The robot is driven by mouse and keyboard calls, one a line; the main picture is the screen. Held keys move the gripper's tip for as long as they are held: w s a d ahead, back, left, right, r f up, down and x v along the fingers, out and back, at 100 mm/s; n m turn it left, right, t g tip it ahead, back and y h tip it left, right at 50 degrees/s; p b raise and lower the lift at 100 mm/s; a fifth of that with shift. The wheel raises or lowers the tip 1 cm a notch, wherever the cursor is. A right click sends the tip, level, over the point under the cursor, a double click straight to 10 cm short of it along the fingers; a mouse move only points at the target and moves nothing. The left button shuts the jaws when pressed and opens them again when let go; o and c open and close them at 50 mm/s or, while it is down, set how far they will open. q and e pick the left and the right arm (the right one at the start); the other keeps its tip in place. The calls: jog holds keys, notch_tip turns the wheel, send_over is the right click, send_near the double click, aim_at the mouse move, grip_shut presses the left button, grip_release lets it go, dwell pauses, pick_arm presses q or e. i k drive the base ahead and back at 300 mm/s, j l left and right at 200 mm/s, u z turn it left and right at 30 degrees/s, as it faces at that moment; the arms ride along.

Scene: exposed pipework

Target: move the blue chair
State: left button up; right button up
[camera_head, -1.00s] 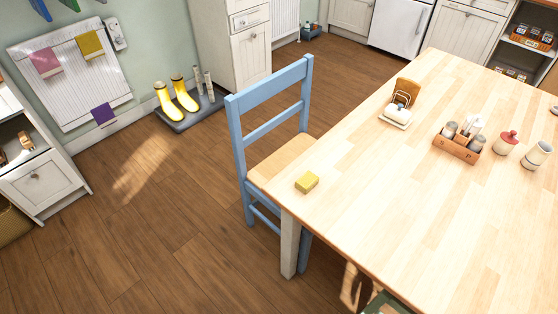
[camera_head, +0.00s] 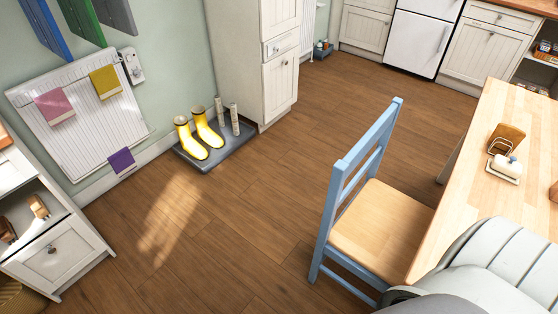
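The blue chair (camera_head: 340,205) stands upright on the wooden floor at the right of the head view. It has a blue slatted back and a light wood seat (camera_head: 383,228). Its back faces left. The seat's right side reaches the edge of the wooden table (camera_head: 490,150); whether they touch I cannot tell. A grey-white part of my own arm covers the lower right corner and hides the chair's near right part. Neither of my grippers is in view.
Yellow boots (camera_head: 200,138) stand on a grey tray (camera_head: 217,148) by the wall. A white drawer unit (camera_head: 58,250) is at the left, a tall white cabinet (camera_head: 270,60) at the back. The floor left of the chair is clear. A butter dish (camera_head: 505,168) sits on the table.

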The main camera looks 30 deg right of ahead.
aim_at(378, 236)
jog(key=i+j+z, duration=0.2)
jog(key=i, duration=0.3)
jog(key=i+j+z, duration=0.2)
jog(key=i, duration=0.3)
jog(key=i+j+z, duration=0.2)
jog(key=i, duration=0.25)
jog(key=i+z, duration=0.2)
jog(key=z, duration=0.2)
jog(key=i+z, duration=0.2)
jog(key=z, duration=0.2)
jog(key=i+z, duration=0.2)
jog(key=z, duration=0.25)
jog(key=i+j+z, duration=0.2)
jog(key=z, duration=0.2)
jog(key=i+j+z, duration=0.15)
jog(key=z, duration=0.25)
